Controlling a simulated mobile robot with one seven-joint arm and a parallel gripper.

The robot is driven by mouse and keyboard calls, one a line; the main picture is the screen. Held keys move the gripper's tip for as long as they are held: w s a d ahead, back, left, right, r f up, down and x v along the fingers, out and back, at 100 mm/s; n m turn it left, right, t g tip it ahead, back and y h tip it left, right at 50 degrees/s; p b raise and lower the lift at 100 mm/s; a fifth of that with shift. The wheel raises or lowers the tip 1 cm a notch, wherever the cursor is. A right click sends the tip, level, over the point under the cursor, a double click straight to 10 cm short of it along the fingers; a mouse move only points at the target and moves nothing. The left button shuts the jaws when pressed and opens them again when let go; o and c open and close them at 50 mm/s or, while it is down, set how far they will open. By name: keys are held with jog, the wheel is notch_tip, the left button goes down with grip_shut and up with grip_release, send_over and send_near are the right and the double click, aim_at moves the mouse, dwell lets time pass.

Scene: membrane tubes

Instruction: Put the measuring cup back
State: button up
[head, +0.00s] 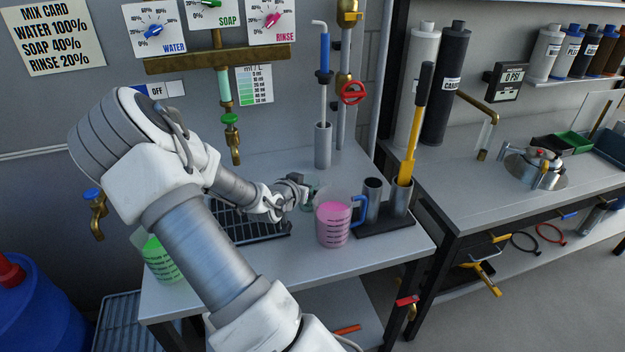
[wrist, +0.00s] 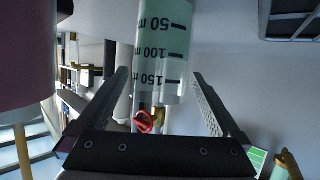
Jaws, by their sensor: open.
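A small clear measuring cup, tinted pale green, stands on the bench just beyond my gripper (head: 298,192), behind the pink jug. In the wrist view the measuring cup (wrist: 165,60) appears upside down with dark 50, 100 and 150 marks. My gripper is open, with one finger on each side of the cup in the wrist view (wrist: 158,75). Gaps show between the fingers and the cup, and I cannot tell how deep it sits between them. In the head view most of the cup is hidden by my gripper and the jug.
A jug of pink liquid (head: 333,222) with a blue handle stands close to the right of my gripper. A black rack (head: 255,230) lies under my wrist. A green jug (head: 162,262) is at the left edge. A black holder (head: 385,224) with metal tubes and a yellow-handled tool stands right.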

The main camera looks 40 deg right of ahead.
jog(key=a+y, duration=0.1)
jog(key=a, duration=0.4)
jog(key=a+r+y+p, duration=0.1)
jog(key=a+y, duration=0.1)
jog(key=a, duration=0.3)
jog(key=s+a+r+n+y, duration=0.1)
jog(key=a, duration=0.4)
jog(key=shift+a+r+t, duration=0.1)
jog(key=shift+a+t, duration=0.05)
jog(key=shift+t, duration=0.25)
jog(key=a+y, duration=0.2)
jog(key=a, duration=0.1)
jog(key=w+a+r+n+y, duration=0.1)
jog(key=a, duration=0.1)
jog(key=shift+a+t, duration=0.25)
jog(key=shift+t, duration=0.15)
jog(key=s+a+r+n+y, duration=0.4)
jog(key=a+r, duration=0.3)
jog(key=a, duration=0.1)
jog(key=s+a+r+n+y, duration=0.35)
jog(key=a+r, duration=0.25)
jog(key=a, duration=0.2)
jog(key=s+r+n+h, duration=0.2)
jog(key=s+r+n, duration=0.2)
jog(key=s, duration=0.8)
jog(key=shift+a+r+g, duration=0.2)
jog(key=shift+r+g, duration=0.1)
jog(key=shift+r, duration=0.4)
